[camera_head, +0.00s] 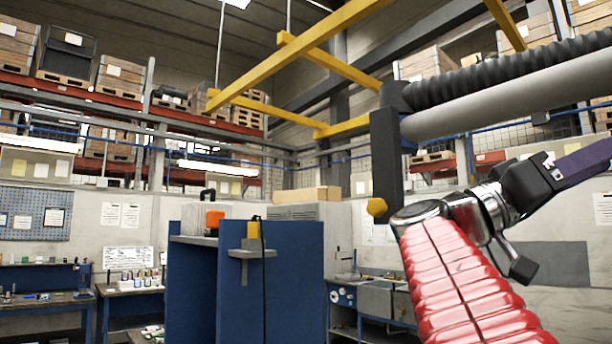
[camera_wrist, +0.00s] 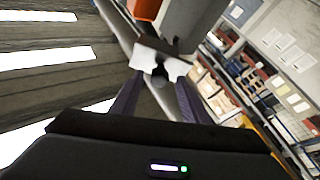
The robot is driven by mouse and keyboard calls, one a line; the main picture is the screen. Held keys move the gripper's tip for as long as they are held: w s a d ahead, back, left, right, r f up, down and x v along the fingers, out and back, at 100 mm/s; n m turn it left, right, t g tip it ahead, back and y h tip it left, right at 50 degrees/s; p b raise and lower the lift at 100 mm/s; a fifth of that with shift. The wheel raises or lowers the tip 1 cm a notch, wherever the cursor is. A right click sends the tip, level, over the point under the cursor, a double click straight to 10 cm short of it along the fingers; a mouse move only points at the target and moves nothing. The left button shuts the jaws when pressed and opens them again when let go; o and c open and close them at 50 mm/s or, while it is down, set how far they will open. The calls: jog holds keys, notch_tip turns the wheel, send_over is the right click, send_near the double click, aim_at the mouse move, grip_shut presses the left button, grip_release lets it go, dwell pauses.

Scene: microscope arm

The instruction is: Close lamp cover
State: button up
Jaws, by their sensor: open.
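My gripper (camera_head: 588,161) is at the right edge of the head view; its purple fingers run out of the picture. In the wrist view its fingers (camera_wrist: 158,82) stand apart, with a gap between them. Beyond the gap are two white patches, a dark bar and a round dark knob (camera_wrist: 159,74); I cannot tell what they belong to. A grey body (camera_wrist: 192,22) and an orange part (camera_wrist: 146,9) show above. I cannot single out the lamp cover in either view. I cannot tell whether my fingers touch anything.
A thick grey tube (camera_head: 490,107) and a black ribbed hose (camera_head: 500,78) join a dark upright block (camera_head: 385,150) above my red arm. Yellow beams (camera_head: 300,50) cross overhead. A blue cabinet (camera_head: 290,285) stands centre. Workbenches and shelves line the walls.

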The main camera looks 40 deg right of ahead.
jog(key=shift+x, duration=0.8)
jog(key=shift+a, duration=0.1)
jog(key=shift+c, duration=0.7)
grip_shut()
